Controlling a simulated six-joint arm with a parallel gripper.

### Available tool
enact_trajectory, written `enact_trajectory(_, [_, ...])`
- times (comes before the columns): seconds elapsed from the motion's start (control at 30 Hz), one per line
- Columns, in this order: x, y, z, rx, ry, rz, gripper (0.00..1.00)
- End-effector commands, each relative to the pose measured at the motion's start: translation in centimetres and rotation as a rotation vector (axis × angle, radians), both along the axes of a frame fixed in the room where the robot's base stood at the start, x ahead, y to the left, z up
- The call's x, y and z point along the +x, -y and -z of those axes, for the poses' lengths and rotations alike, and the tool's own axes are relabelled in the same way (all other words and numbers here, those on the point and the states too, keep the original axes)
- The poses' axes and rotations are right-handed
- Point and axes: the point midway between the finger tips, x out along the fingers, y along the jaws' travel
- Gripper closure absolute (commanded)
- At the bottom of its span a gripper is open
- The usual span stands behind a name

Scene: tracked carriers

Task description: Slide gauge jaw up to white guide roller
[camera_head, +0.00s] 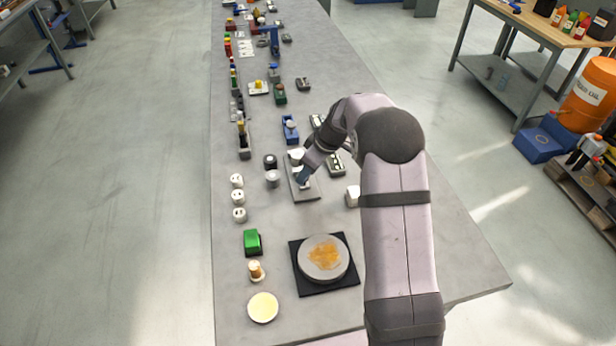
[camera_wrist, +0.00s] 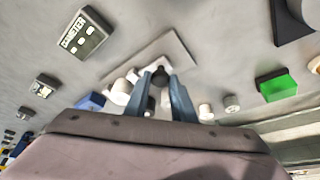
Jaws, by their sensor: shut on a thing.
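A light grey plate (camera_head: 312,195) lies on the long bench, with white cylindrical parts on it. A white roller (camera_head: 296,155) stands towards the plate's far end. White rollers also show left of my fingers in the wrist view (camera_wrist: 121,91). My gripper (camera_head: 304,176) points down over the plate, on the near side of that roller. In the wrist view my gripper (camera_wrist: 160,78) has its two blue-grey fingers on either side of a dark round knob (camera_wrist: 160,76) and is shut on it. The jaw under the knob is mostly hidden, so its gap to the roller cannot be told.
A grey device marked DIAMETER (camera_wrist: 85,33) lies beside the plate. Dark and grey cylinders (camera_head: 271,169) stand left of the plate. A round disc on a black base (camera_head: 352,282) and a green block (camera_head: 252,240) are nearer. A white block (camera_head: 352,196) is at the right.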

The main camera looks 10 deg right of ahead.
Motion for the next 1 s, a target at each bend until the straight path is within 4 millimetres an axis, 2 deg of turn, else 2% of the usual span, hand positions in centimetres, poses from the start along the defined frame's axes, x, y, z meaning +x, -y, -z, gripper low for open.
enact_trajectory(0.03, [0.7,0.0,0.0,-0.001,0.006,-0.001,1.00])
enact_trajectory(0.17, [1.6,0.0,0.0,-0.001,0.005,0.001,1.00])
enact_trajectory(0.5, [1.8,0.0,-0.1,-0.002,0.005,0.001,1.00])
enact_trajectory(0.53, [1.8,0.0,-0.1,-0.002,0.005,0.001,0.72])
enact_trajectory(0.6, [1.8,0.0,-0.1,-0.002,0.005,0.001,0.59])
enact_trajectory(1.0, [1.7,0.1,-0.4,-0.001,0.004,0.002,0.59])
